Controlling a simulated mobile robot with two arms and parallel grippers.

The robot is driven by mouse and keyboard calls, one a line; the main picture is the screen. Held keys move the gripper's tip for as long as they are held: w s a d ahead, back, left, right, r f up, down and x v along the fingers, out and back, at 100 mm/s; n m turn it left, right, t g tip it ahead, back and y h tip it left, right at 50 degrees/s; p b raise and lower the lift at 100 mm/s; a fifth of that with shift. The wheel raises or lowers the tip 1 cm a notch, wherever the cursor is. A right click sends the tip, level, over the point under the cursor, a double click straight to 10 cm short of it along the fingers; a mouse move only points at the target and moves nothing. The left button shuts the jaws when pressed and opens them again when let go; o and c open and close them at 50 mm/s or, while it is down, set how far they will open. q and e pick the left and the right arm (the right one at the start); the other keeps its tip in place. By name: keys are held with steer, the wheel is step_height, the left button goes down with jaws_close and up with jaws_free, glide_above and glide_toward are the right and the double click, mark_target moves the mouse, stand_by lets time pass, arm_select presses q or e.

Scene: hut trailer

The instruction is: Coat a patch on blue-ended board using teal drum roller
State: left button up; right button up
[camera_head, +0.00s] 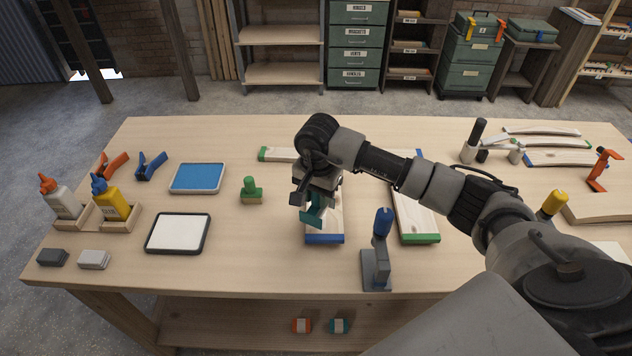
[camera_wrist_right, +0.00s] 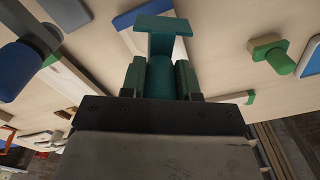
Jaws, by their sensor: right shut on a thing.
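My right gripper (camera_head: 314,196) is shut on the teal drum roller (camera_head: 313,219), above the near part of the blue-ended board (camera_head: 332,222). That board lies flat with its blue end toward the front table edge. In the right wrist view the teal roller (camera_wrist_right: 160,42) sits between the fingers (camera_wrist_right: 160,76), its wide head pointing away over the blue-ended board (camera_wrist_right: 143,14). I cannot tell whether the roller touches the wood. My arm hides the board's far part. My left gripper is not in view.
A green-ended board (camera_head: 415,213) lies to the right. A blue-topped stand (camera_head: 377,262) rises in front. Left are a green-handled block (camera_head: 251,193), blue tray (camera_head: 197,178), white tray (camera_head: 178,233) and glue bottles (camera_head: 110,203). Clamps and boards crowd the right. The front left-middle is clear.

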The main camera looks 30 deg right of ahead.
steer(key=shift+s+r+p, duration=0.1)
steer(key=shift+r+p, duration=0.5)
steer(key=shift+r, duration=1.1)
steer(key=shift+a, duration=0.1)
